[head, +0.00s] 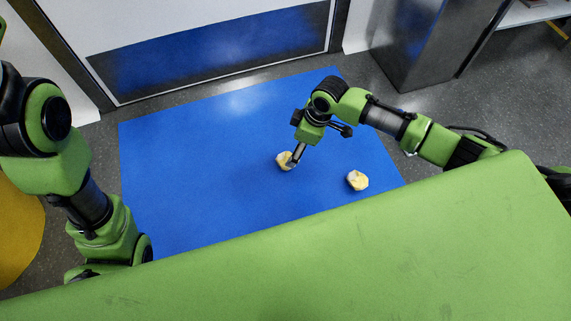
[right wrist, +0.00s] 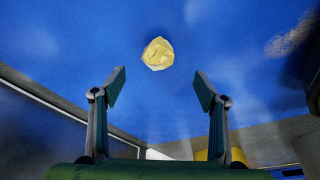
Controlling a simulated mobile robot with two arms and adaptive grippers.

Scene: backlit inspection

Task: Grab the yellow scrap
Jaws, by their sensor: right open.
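Two crumpled pale-yellow scraps lie on the blue mat (head: 200,180) in the head view. One scrap (head: 283,160) is at a fingertip of my right gripper (head: 319,146), which partly covers it in that view. The other scrap (head: 357,180) lies to the right, nearer the green surface. In the right wrist view a yellow scrap (right wrist: 158,54) shows beyond the spread fingers of the right gripper (right wrist: 160,84), roughly centred between them. The gripper is open and empty. I cannot tell whether it touches a scrap. My left arm is at the left; its gripper is hidden.
A broad green surface (head: 400,250) fills the front of the head view. A dark metal cabinet (head: 425,40) stands at the back right, and a large framed panel (head: 220,50) is behind the mat. The mat's left and middle are clear.

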